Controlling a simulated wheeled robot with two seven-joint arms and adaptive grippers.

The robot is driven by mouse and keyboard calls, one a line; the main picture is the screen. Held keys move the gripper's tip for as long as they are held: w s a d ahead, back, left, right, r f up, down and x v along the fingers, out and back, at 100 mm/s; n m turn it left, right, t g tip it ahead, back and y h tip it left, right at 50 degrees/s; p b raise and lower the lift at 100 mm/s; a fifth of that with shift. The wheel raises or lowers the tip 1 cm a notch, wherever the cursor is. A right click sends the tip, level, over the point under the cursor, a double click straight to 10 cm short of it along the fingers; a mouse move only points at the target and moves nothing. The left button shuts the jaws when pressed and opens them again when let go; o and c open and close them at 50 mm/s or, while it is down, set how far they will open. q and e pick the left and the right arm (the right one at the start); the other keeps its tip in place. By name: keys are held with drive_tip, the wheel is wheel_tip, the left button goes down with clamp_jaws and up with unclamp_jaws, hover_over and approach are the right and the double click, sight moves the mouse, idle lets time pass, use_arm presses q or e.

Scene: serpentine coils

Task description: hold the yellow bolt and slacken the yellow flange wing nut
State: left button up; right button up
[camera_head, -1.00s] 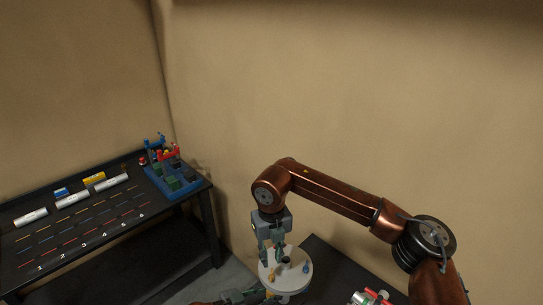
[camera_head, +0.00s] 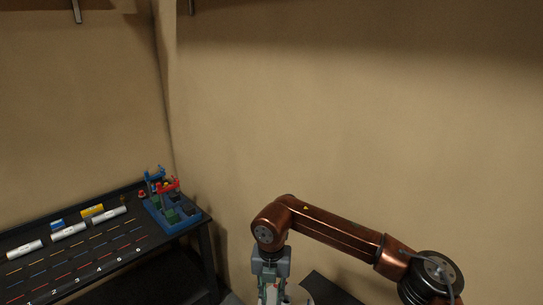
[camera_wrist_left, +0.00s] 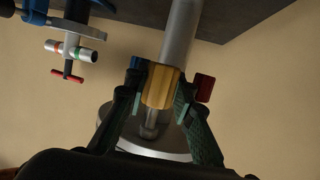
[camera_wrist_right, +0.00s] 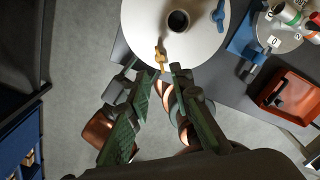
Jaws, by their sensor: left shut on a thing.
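The yellow bolt (camera_wrist_left: 160,87) shows its gold hexagonal head in the left wrist view. My left gripper (camera_wrist_left: 161,98) is shut on it, with one green-padded finger on each side. In the right wrist view the yellow flange wing nut (camera_wrist_right: 160,57) sits near the edge of a round white plate (camera_wrist_right: 195,50). My right gripper (camera_wrist_right: 165,78) is open, its fingertips just short of the wing nut on either side of its line. In the head view my right gripper (camera_head: 270,285) points down at the bottom edge; the plate and left gripper are out of that view.
A blue wing nut (camera_wrist_right: 218,15) and a dark hole (camera_wrist_right: 178,20) are on the same plate. A red tray (camera_wrist_right: 290,97) lies to its right. In the head view a dark table (camera_head: 115,250) at left bears white cylinders and a blue rack (camera_head: 170,210).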

drive_tip(key=shift+f, duration=3.45)
drive_tip(key=shift+c, duration=0.3)
clamp_jaws()
